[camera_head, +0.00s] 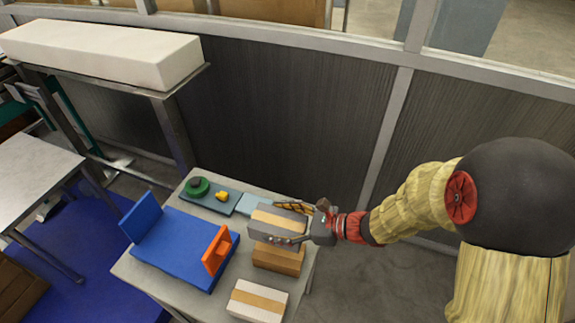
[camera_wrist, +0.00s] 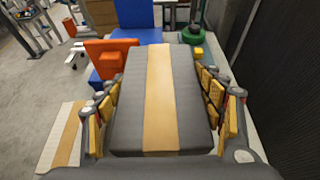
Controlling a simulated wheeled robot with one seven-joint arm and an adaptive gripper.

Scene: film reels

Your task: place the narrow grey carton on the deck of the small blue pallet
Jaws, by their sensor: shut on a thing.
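The narrow grey carton (camera_head: 268,230) has a tan stripe along its top. My gripper (camera_head: 284,222) is shut on it, with a yellow-padded finger on each long side. The wrist view shows the carton (camera_wrist: 188,95) filling the space between the fingers of my gripper (camera_wrist: 158,88). The carton is held above the table's right side, apart from the pallet. The small blue pallet (camera_head: 175,248) lies to its left, with a bare deck, an upright blue panel (camera_head: 141,217) at its left end and an orange upright piece (camera_head: 216,250) at its right edge. The carton's underside is hidden.
A brown carton (camera_head: 278,261) is below the held carton, and a pale striped carton (camera_head: 257,301) lies at the table's front. A dark blue tray (camera_head: 222,204) with a green round thing (camera_head: 198,187) and a yellow piece (camera_head: 222,195) is behind the pallet.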

